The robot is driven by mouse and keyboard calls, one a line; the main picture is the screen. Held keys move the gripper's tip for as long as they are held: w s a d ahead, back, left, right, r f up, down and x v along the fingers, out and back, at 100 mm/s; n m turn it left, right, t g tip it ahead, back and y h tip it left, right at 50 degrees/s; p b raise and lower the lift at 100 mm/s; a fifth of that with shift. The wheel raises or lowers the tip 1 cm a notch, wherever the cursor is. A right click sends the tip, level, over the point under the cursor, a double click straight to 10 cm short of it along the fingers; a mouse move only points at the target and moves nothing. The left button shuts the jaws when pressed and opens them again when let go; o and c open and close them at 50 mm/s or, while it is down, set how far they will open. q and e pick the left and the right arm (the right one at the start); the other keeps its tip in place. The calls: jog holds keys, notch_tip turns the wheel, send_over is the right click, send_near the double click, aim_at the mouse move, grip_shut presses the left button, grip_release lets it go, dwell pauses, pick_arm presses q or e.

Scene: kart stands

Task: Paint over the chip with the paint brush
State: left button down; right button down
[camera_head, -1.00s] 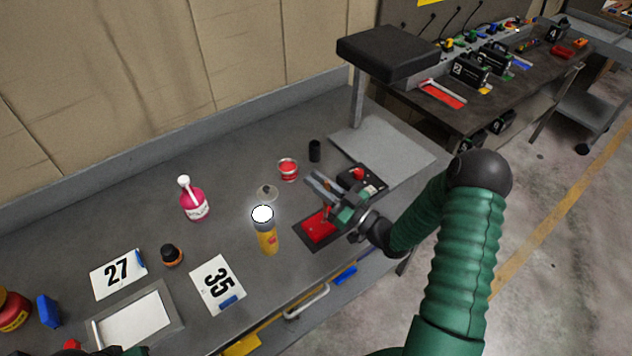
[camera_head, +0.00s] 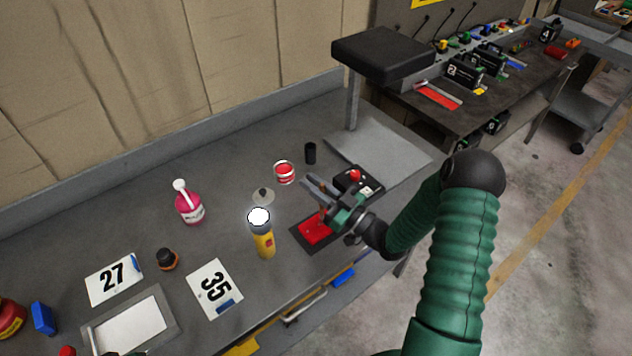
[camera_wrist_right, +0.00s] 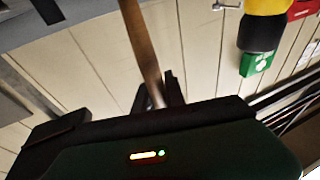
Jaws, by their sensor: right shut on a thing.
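My right gripper (camera_head: 310,184) is above the bench and shut on the paint brush (camera_head: 323,213). The brush's brown wooden handle (camera_wrist_right: 141,42) also shows in the right wrist view, rising from between the fingers. The brush hangs down in front of a small red panel (camera_head: 313,230) on a dark mat. I cannot tell whether the bristles touch the panel, and the chip cannot be made out. An open can of red paint (camera_head: 285,174) stands just left of and behind the gripper, with its lid (camera_head: 264,195) nearby. My left gripper does not clearly show.
A yellow flashlight (camera_head: 263,243) stands lit left of the panel. A black box with a red button (camera_head: 355,175) sits close behind my right gripper. A pink bottle (camera_head: 188,205), number cards (camera_head: 214,288) and a black cup (camera_head: 310,153) are on the bench (camera_head: 230,165).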

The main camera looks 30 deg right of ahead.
jog(key=shift+a, duration=0.15)
jog(key=shift+a, duration=0.6)
pick_arm(q)
jog(key=shift+f, duration=0.1)
pick_arm(e)
jog(key=shift+d, duration=0.8)
pick_arm(q)
jog(key=shift+f+b, duration=0.2)
jog(key=shift+b, duration=0.1)
pick_arm(e)
jog(key=shift+d, duration=0.7)
jog(key=shift+a, duration=0.1)
